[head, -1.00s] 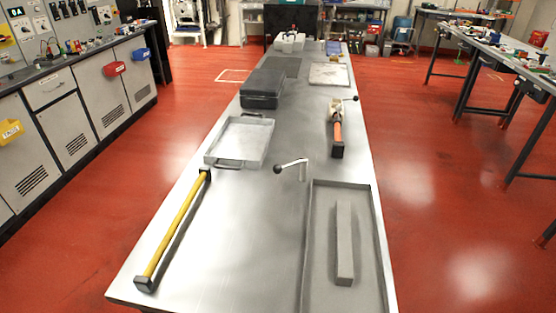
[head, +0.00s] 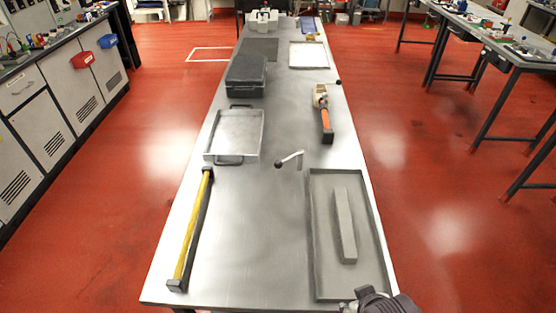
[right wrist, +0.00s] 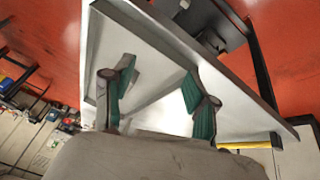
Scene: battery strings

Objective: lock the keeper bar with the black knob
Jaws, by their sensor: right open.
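A pale lever with a black knob (head: 279,167) stands on the steel table just beyond the top left corner of the right-hand tray. A second black knob (head: 339,81) shows at the table's right edge, farther back. A long grey bar (head: 344,225) lies in the right-hand tray (head: 318,285). I cannot tell for sure which part is the keeper bar. Part of my right arm shows at the bottom right of the head view, beside the tray's near end. In the right wrist view my right gripper (right wrist: 158,75) is open and empty, its green-padded fingers apart. My left gripper is out of view.
A yellow bar with black ends (head: 193,230) lies along the table's left side. A shallow tray (head: 212,154), a dark case (head: 246,76) and an orange-handled tool (head: 326,120) lie farther back. The table's near middle is clear.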

